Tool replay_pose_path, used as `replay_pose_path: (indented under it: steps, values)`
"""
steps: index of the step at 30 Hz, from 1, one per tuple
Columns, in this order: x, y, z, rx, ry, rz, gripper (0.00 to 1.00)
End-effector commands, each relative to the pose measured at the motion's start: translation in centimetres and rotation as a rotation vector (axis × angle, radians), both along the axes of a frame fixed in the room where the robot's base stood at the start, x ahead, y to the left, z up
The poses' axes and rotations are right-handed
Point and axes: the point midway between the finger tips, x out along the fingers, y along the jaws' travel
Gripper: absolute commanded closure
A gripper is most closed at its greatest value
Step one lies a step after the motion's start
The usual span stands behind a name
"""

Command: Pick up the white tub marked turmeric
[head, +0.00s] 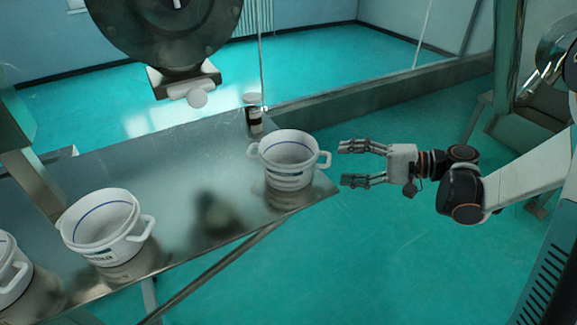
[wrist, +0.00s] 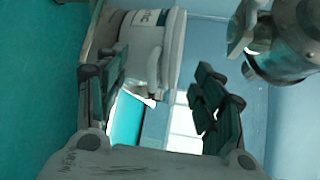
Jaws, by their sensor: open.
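Three white two-handled tubs stand on a metal table. The nearest to my gripper (head: 356,163) is the right tub (head: 290,165), at the table's right end. Its label is too small to read in the head view. In the wrist view this tub (wrist: 150,45) appears sideways, with part of a label visible whose whole word I cannot read. My gripper is open and empty, just right of that tub's right handle, its fingers pointing left at it. The fingers also show in the wrist view (wrist: 165,70). The other tubs are a middle tub (head: 100,228) and a left tub (head: 10,270), cut off by the frame.
A small dark and white jar (head: 254,118) stands behind the right tub. The metal table (head: 180,185) is bare between the right and middle tubs. A dark round machine with a spout (head: 185,80) hangs above the table's back. The floor right of the table is open.

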Motion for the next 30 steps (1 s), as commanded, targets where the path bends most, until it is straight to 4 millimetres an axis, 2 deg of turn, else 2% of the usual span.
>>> replay_pose_path:
  steps: [1,8,18,27,29,30]
  values:
    - [0.1,0.8,-0.3,-0.001,0.0,0.003,0.38]
    - [0.4,2.2,-0.5,-0.001,0.0,0.002,0.38]
    - [1.3,6.3,-1.2,-0.001,-0.001,0.001,0.38]
    - [1.4,6.8,-1.1,-0.001,0.0,0.0,0.38]
    - [1.4,6.8,-1.1,-0.001,0.0,0.0,0.49]
    - [1.4,6.8,-1.1,-0.001,0.0,0.0,0.58]
